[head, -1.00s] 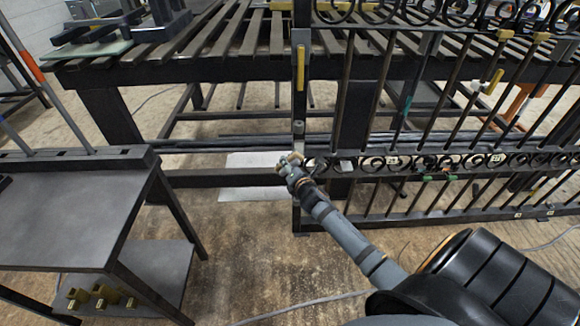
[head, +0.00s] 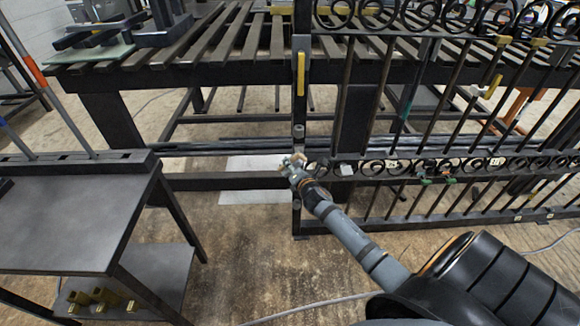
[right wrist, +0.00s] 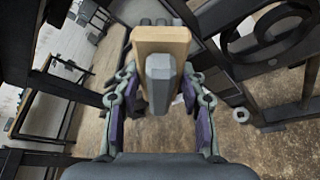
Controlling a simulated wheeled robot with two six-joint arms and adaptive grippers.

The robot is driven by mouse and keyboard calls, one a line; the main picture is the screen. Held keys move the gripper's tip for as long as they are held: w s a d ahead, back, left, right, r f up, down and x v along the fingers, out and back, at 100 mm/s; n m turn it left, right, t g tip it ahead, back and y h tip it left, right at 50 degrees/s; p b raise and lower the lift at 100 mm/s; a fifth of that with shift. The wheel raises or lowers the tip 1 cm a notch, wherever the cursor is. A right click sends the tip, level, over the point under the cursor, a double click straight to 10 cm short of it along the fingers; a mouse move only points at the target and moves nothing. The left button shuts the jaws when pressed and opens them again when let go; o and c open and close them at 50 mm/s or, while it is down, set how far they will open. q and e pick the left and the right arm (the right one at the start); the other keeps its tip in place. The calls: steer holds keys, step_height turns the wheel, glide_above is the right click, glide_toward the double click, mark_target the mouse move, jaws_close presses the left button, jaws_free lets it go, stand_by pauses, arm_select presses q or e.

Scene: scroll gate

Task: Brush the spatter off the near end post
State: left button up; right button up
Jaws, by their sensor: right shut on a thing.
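The near end post (head: 299,95) is the dark upright at the left end of the scroll gate, with a yellow strip on its upper part. My right gripper (head: 299,171) is close against its lower part in the head view. In the right wrist view my right gripper (right wrist: 158,88) is shut on a brush (right wrist: 160,45) with a tan wooden block and a grey piece facing the camera. The brush (head: 291,160) looks small beside the post; I cannot tell whether it touches. The bristles are hidden. I cannot make out spatter on the post. My left gripper is not in view.
The gate's scrolls and bars (head: 440,165) extend right from the post. A slatted dark table (head: 200,72) stands behind. A low dark bench (head: 75,215) is at left, with brass-coloured pieces (head: 102,298) on its shelf. Floor between bench and gate is clear.

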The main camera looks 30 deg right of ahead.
mark_target(303, 161)
steer(key=shift+s+d, duration=0.6)
steer(key=shift+d, duration=0.3)
steer(key=shift+s+d+p, duration=0.25)
steer(key=shift+s+d, duration=0.15)
steer(key=shift+d, duration=0.35)
steer(key=shift+s+d+p, duration=0.2)
steer(key=shift+s+d, duration=0.15)
steer(key=shift+d, duration=0.4)
steer(key=shift+w+a+r+p, duration=0.25)
steer(key=shift+a+r+p, duration=0.15)
steer(key=shift+r+p, duration=0.25)
steer(key=shift+w+a+r+p, duration=0.25)
steer(key=shift+a+r+p, duration=0.2)
steer(key=shift+p, duration=0.4)
steer(key=shift+w+a+f, duration=0.2)
steer(key=shift+w+a, duration=0.1)
steer(key=shift+a, duration=0.3)
